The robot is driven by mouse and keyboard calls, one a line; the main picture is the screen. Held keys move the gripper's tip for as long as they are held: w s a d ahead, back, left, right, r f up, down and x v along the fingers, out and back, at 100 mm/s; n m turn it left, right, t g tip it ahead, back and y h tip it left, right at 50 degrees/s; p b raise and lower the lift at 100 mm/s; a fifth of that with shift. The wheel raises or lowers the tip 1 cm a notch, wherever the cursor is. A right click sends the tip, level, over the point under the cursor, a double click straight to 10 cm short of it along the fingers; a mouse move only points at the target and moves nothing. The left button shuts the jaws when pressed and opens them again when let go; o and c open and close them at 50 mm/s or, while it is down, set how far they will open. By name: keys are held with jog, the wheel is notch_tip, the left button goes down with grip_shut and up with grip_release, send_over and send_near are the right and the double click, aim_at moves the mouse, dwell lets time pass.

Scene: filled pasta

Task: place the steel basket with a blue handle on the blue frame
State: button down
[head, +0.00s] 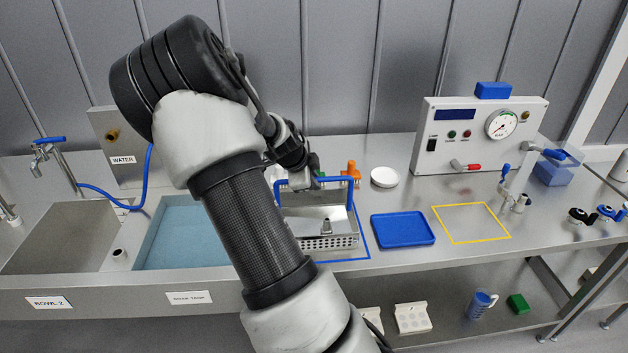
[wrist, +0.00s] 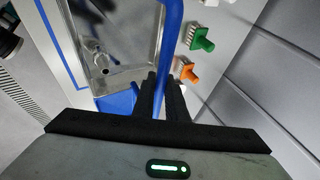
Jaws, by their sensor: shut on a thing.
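The steel basket (head: 342,241) has perforated walls and a tall blue handle (head: 351,194). A metal fitting lies inside it. The basket is at the blue frame (head: 366,243), a blue outline on the counter; the outline shows along the basket's right and front sides. My arm hides the basket's left part and the frame's left side. My gripper (head: 312,181) is shut on the handle's top bar. In the wrist view the fingers (wrist: 163,97) close around the blue handle (wrist: 171,45). I cannot tell whether the basket touches the counter.
A blue tray (head: 403,229) and a yellow outline (head: 471,223) lie to the right. An orange brush (head: 351,172), a green brush (wrist: 202,40) and a white dish (head: 384,177) stand behind. A blue-floored tank (head: 185,235) is left. A gauge box (head: 484,142) stands at the back right.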

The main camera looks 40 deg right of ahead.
jog(key=c, duration=1.8)
grip_release()
jog(key=shift+o, duration=0.2)
jog(key=v, duration=1.2)
jog(key=s+a+r+n+t+y, duration=0.1)
jog(key=s+a+r+n+y, duration=0.2)
jog(key=s+a+n, duration=0.8)
jog(key=s+a+r+n+t+y, duration=0.1)
jog(key=s+a+r+n+y, duration=0.2)
jog(key=s+a+r+n, duration=0.4)
jog(key=s+a+n, duration=0.4)
jog(key=a+n, duration=0.3)
jog(key=a, duration=0.1)
jog(key=shift+r+t+y, duration=0.3)
jog(key=shift+t+y, duration=0.1)
